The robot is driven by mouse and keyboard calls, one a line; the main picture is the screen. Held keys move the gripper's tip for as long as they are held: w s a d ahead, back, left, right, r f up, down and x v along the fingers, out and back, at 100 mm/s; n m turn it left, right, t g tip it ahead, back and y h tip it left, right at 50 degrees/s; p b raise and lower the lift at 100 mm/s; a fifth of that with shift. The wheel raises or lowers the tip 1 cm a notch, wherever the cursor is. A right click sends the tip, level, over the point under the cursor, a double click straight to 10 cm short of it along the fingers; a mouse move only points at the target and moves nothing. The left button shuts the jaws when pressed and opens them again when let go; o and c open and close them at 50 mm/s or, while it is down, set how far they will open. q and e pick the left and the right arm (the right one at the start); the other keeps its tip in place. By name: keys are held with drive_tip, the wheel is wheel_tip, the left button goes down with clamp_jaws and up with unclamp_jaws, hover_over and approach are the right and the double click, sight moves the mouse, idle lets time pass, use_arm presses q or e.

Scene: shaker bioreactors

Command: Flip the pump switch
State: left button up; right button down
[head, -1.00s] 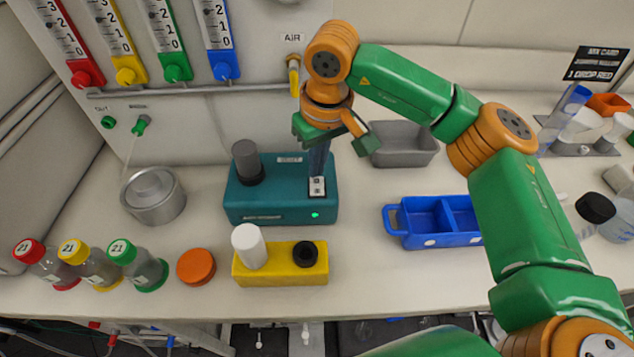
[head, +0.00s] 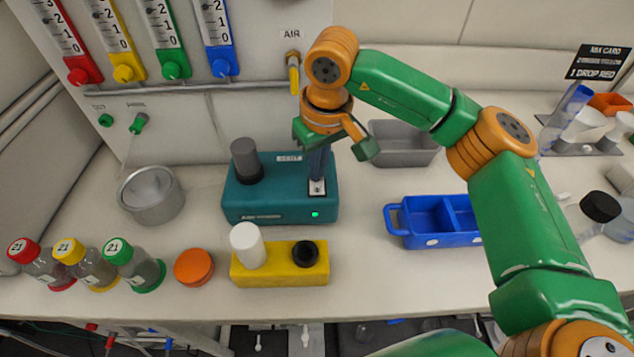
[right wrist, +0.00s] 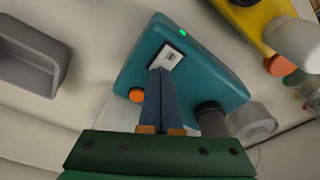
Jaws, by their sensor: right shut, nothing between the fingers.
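The pump is a teal box (head: 240,205) at the middle of the bench; it also shows in the right wrist view (right wrist: 205,70). Its switch (head: 317,188) sits in a pale plate on the top right, also seen in the right wrist view (right wrist: 170,57). A green light (head: 315,214) glows on the pump's front. My right gripper (head: 318,177) points down with its blue-grey fingers shut and empty. In the right wrist view, the fingertips (right wrist: 160,72) are at the switch plate's edge and partly cover it; I cannot tell whether they touch. My left gripper is not in view.
A yellow block (head: 280,277) with a white cap stands in front of the pump. A blue divided tray (head: 408,240) is to the right, a grey bin (head: 410,157) behind it. A metal pot (head: 151,207) and several capped bottles are left. A brass-and-yellow air valve (head: 294,75) is on the wall.

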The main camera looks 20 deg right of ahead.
drive_tip(key=shift+f, duration=0.2)
wheel_tip(320, 180, up, 7)
drive_tip(key=p, duration=0.6)
